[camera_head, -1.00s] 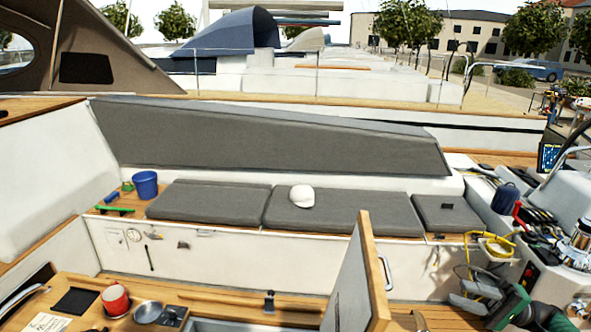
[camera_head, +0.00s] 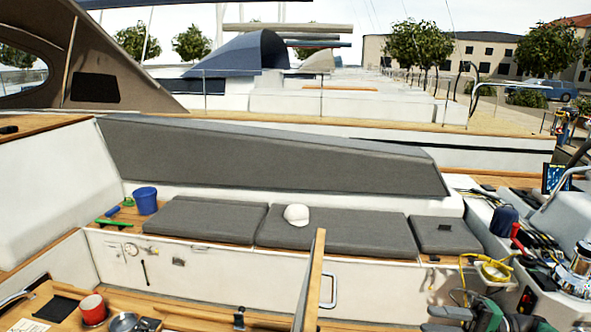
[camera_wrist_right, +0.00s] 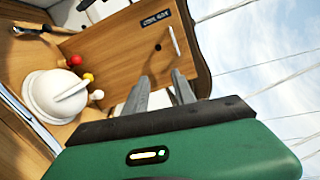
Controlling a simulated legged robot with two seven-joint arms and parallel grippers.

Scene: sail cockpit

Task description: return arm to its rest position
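My right gripper (camera_head: 447,319) is low at the right in the head view, its green hand partly cut off by the bottom edge. In the right wrist view its two grey fingers (camera_wrist_right: 161,80) stand apart with nothing between them. Beyond them is a wooden panel (camera_wrist_right: 130,45) with a dark label and a white handle; I see no contact. In the head view an upright wooden-edged board (camera_head: 314,275) with a handle (camera_head: 329,291) stands left of the gripper, apart from it. My left gripper is not in view.
A bench with grey cushions (camera_head: 205,220) runs across the middle, with a white cap (camera_head: 296,214) on it. A red mug (camera_head: 93,310) stands at lower left. A blue bucket (camera_head: 145,200) stands beyond. Yellow cable (camera_head: 493,270) and a console crowd the right.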

